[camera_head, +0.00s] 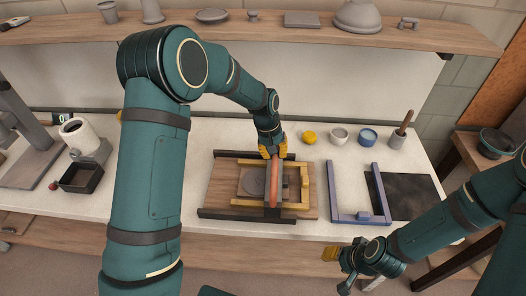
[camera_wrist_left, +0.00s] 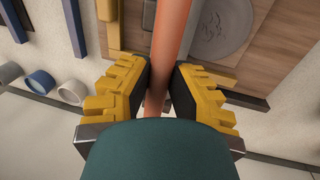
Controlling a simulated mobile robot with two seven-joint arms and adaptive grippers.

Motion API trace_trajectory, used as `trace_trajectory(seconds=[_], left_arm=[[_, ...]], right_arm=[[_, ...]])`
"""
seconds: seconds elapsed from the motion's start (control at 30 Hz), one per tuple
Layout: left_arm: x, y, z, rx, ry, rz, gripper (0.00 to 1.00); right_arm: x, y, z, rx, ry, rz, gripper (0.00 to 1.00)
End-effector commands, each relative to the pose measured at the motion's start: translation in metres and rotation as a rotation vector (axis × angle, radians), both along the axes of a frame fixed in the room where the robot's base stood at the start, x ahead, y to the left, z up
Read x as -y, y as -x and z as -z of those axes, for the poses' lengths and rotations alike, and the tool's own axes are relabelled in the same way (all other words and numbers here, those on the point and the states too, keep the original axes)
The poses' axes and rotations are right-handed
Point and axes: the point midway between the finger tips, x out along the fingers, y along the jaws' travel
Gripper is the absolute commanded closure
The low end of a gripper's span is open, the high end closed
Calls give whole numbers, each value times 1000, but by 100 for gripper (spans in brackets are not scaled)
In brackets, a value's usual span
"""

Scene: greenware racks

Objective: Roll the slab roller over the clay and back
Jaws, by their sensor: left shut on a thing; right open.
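The slab roller's wooden board (camera_head: 224,190) lies on the white table with dark rails at its back and front edges and a yellow frame (camera_head: 297,168) on top. A grey, round, flat clay slab (camera_head: 251,181) lies on the board inside the frame. An orange roller bar (camera_head: 274,178) crosses the board front to back, just right of the clay's middle. My left gripper (camera_head: 272,150) is shut on the bar's far end; in the left wrist view the bar (camera_wrist_left: 170,45) passes between its yellow fingers (camera_wrist_left: 161,95), beside the clay (camera_wrist_left: 222,28). My right gripper (camera_head: 338,267) is open and empty, in front of the table.
A blue frame (camera_head: 334,190) and a dark slab (camera_head: 408,196) lie right of the board. A yellow item (camera_head: 309,137), a white bowl (camera_head: 339,135), a blue cup (camera_head: 368,137) and a mortar (camera_head: 398,138) stand behind. A dark tray (camera_head: 80,178) is at left. A pottery shelf (camera_head: 230,30) runs along the back.

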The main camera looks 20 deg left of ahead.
Motion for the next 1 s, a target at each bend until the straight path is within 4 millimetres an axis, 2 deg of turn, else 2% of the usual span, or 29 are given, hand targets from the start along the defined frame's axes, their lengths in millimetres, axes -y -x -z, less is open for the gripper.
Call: trace_trajectory(seconds=[0.37, 0.4, 0.47, 0.83, 1.0], left_arm=[[3, 3, 4, -12, 0, 2, 100], [3, 3, 4, -12, 0, 2, 67], [3, 2, 4, -10, -1, 2, 48], [1, 0, -2, -3, 0, 1, 48], [-2, 0, -24, 1, 0, 1, 48]], right_arm=[[0, 0, 0, 0, 0, 0, 53], [0, 0, 0, 0, 0, 0, 53], [0, 0, 0, 0, 0, 0, 53], [0, 0, 0, 0, 0, 0, 53], [0, 0, 0, 0, 0, 0, 53]])
